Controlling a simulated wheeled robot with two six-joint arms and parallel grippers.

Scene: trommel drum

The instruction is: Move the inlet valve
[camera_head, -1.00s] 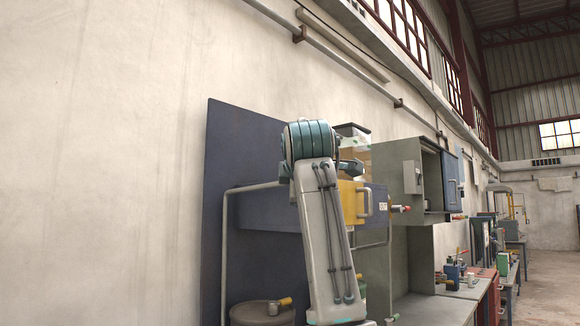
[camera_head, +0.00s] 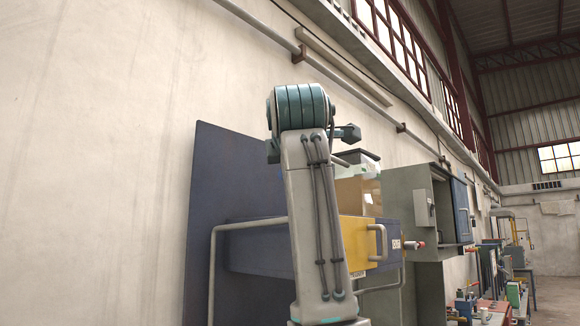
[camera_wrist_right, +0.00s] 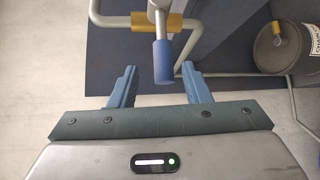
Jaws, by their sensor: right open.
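A blue handle (camera_wrist_right: 163,62) on a grey stem, with a yellow fitting (camera_wrist_right: 170,22) on a grey pipe, is at the top centre of the right wrist view. No label shows on it, but it looks like the inlet valve. My right gripper (camera_wrist_right: 160,84) is open. The handle's end shows between its two blue fingertips, with space on both sides. I cannot tell how far in depth the handle is from the fingers. In the head view one of my arm links stands in front of the machine, and no gripper shows there.
In the head view are a yellow panel with a handle (camera_head: 378,242), a red-tipped fitting (camera_head: 414,245), a blue backboard (camera_head: 235,180) and a grey cabinet (camera_head: 408,190). Pipes run beside the machine.

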